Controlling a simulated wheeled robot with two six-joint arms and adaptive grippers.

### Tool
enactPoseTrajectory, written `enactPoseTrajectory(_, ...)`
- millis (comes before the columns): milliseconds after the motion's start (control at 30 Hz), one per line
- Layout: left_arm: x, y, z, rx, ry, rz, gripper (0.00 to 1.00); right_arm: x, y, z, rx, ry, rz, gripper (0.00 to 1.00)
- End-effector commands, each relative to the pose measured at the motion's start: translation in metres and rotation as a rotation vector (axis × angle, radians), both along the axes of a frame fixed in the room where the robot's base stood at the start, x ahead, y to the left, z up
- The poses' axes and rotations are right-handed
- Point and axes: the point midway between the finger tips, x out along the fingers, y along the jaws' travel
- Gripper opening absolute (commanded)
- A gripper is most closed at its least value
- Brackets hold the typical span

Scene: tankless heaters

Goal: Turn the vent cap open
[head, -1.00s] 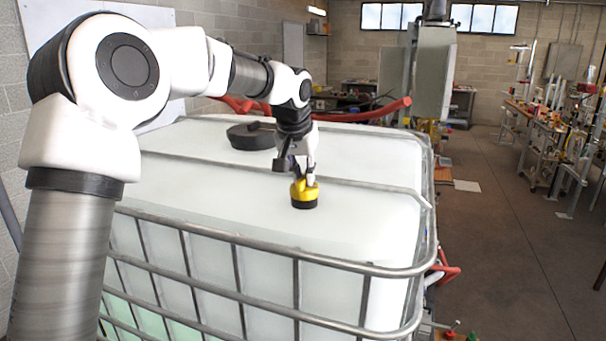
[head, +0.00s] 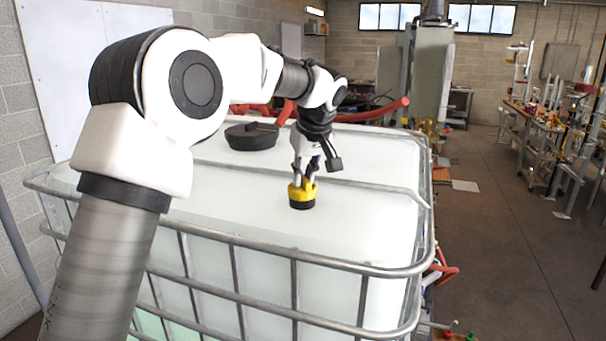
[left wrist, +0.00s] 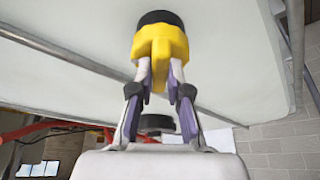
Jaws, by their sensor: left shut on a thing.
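The vent cap (head: 302,193) is yellow with a black base and stands upright on top of the white tank (head: 240,205). My left gripper (head: 306,178) comes down on it from above, its fingers shut on the cap's yellow upper part. In the left wrist view the two fingers (left wrist: 160,80) sit on either side of the yellow ridge of the cap (left wrist: 160,45), with the black base beyond it. My right gripper is in neither view.
A large black lid (head: 252,136) lies on the tank top behind the vent cap. A metal tube cage (head: 270,243) runs around the tank's edges. Red pipes (head: 375,112) stand behind the tank. A cluttered workbench (head: 560,140) is at the far right, with open floor before it.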

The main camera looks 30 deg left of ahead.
Motion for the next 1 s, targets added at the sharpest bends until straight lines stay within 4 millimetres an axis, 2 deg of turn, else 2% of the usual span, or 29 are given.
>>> enactPoseTrajectory(600,0.0041,-0.0008,-0.0020,-0.001,0.002,0.571,0.00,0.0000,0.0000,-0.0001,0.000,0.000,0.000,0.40)
enactPoseTrajectory(1000,0.0053,-0.0008,-0.0022,-0.002,0.002,0.800,0.00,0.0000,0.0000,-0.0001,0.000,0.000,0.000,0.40)
